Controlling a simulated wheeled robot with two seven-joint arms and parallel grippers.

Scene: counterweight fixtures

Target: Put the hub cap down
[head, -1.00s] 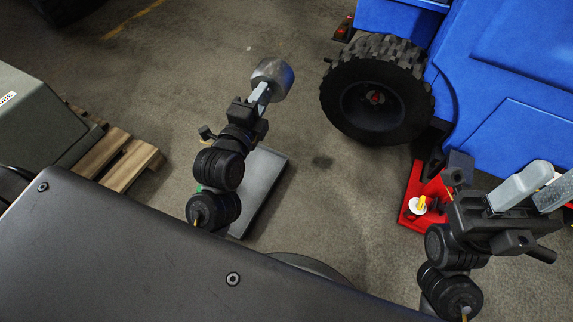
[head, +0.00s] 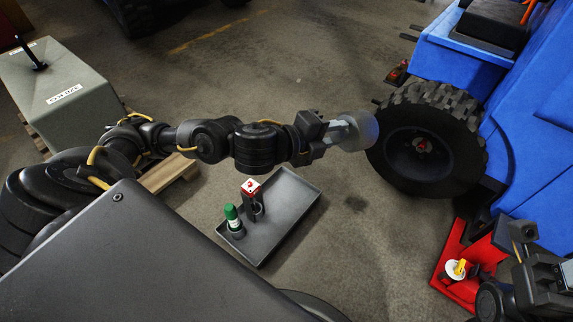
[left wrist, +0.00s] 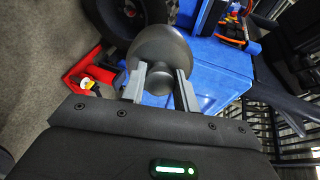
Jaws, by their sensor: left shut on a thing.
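The hub cap (head: 361,130) is a smooth grey dome. My left gripper (head: 342,132) is shut on it and holds it in the air, in front of the big black wheel (head: 420,150) in the head view. In the left wrist view the hub cap (left wrist: 160,48) sits at the tips of the two grey fingers, its narrow neck between them. I cannot tell whether it touches anything else. My right gripper (head: 562,275) is partly in view at the lower right edge; its fingers are cut off.
A grey tray (head: 290,215) on the floor holds a green-capped bottle (head: 233,218) and a red and white box (head: 251,190). A blue vehicle (head: 535,110) stands at right, a red stand (head: 452,255) below it. A grey block (head: 60,85) rests on a pallet (head: 170,173) at left.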

